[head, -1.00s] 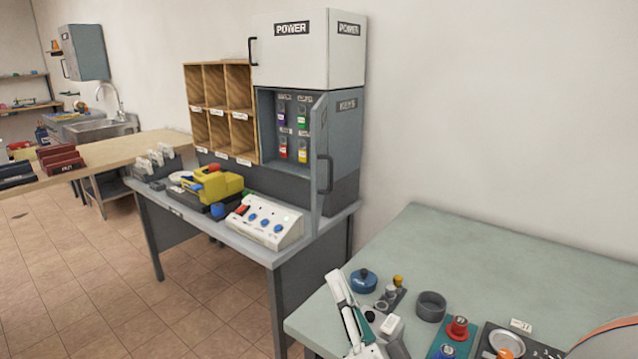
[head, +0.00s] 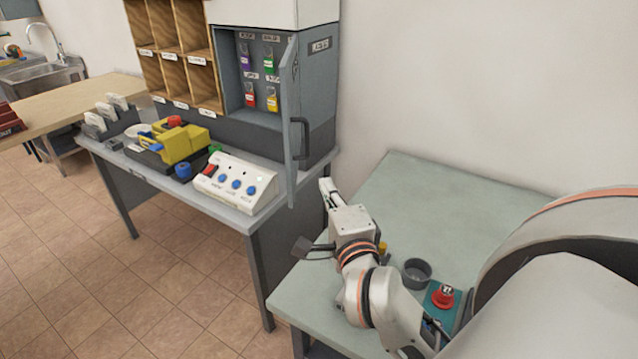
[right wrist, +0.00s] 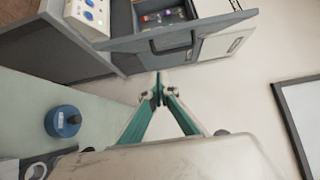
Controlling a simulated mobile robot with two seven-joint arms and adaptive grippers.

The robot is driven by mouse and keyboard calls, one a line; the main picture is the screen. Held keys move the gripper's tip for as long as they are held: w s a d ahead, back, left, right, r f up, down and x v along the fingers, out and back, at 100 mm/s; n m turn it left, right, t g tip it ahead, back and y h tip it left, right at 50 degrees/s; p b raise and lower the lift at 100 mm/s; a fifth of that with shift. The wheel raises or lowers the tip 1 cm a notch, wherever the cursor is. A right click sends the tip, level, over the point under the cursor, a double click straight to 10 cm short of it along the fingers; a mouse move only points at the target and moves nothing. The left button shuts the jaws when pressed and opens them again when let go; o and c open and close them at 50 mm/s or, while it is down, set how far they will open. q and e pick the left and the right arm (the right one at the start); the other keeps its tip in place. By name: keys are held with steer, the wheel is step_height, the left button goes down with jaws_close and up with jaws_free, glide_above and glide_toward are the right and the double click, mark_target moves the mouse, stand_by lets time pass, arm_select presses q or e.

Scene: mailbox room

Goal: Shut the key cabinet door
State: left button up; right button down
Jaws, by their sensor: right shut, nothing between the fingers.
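The grey key cabinet (head: 318,110) stands on the desk against the wall, below the white power cabinet. Its door (head: 291,130) stands open, swung out toward me, with a dark handle (head: 301,138) on its face. Inside, several coloured key tags (head: 260,75) hang in two rows. In the right wrist view the door (right wrist: 190,34) and its handle (right wrist: 171,46) lie ahead of the fingers. My right gripper (head: 326,186) is shut and empty, just right of and below the door, apart from it. Its fingertips also show in the right wrist view (right wrist: 158,90). My left gripper is out of view.
A white panel with blue knobs (head: 236,184) sits on the desk just left of the door. Wooden pigeonholes (head: 176,55) stand left of the cabinet. The green table (head: 440,200) holds a dark ring (head: 416,272) and a red button (head: 443,294). The wall (head: 440,80) is bare.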

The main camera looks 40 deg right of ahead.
steer(key=w, duration=1)
steer(key=shift+w, duration=0.25)
